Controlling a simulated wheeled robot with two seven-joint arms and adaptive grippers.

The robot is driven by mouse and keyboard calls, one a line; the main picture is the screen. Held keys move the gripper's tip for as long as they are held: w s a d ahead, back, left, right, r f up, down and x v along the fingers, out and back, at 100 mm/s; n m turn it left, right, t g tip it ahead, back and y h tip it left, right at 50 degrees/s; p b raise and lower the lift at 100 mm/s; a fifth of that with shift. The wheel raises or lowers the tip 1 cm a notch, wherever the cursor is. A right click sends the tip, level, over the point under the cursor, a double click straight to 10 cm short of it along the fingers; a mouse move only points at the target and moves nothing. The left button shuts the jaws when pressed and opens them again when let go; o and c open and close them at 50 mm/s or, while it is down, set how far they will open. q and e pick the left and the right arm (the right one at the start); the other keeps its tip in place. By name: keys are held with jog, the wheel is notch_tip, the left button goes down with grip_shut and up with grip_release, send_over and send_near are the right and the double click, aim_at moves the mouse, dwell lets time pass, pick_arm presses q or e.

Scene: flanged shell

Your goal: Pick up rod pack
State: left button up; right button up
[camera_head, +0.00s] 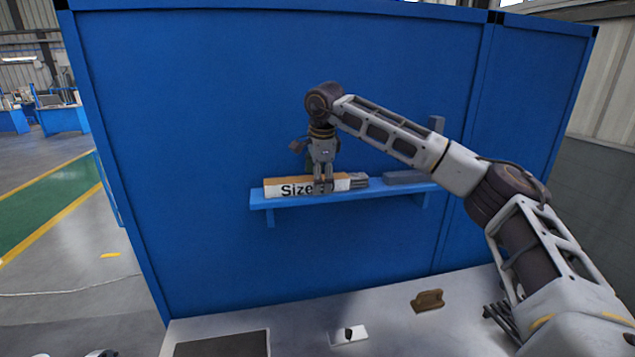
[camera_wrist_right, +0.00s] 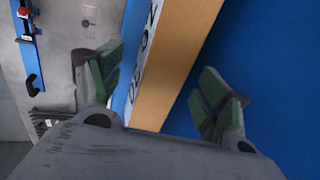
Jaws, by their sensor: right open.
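A long box with a white front printed "Size" and a brown top (camera_head: 286,186), which looks like the rod pack, lies on a blue wall shelf (camera_head: 290,201). Grey ends stick out at its right side. My right gripper (camera_head: 323,189) points down at the box and hides part of the print. In the right wrist view the box's brown top (camera_wrist_right: 179,62) runs between the two green-padded fingers of the open right gripper (camera_wrist_right: 163,85). A gap shows on both sides, and I cannot tell how deep the fingers reach. My left gripper is not in view.
A grey block (camera_head: 404,177) lies on the shelf to the right of the box. A blue panel (camera_head: 200,100) stands right behind the shelf. Below is a grey table (camera_head: 300,318) with a brown bracket (camera_head: 428,301), a white plate (camera_head: 348,335) and a dark mat (camera_head: 222,346).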

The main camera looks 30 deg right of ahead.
jog(key=shift+f, duration=0.2)
dwell(0.3)
grip_shut()
dwell(0.4)
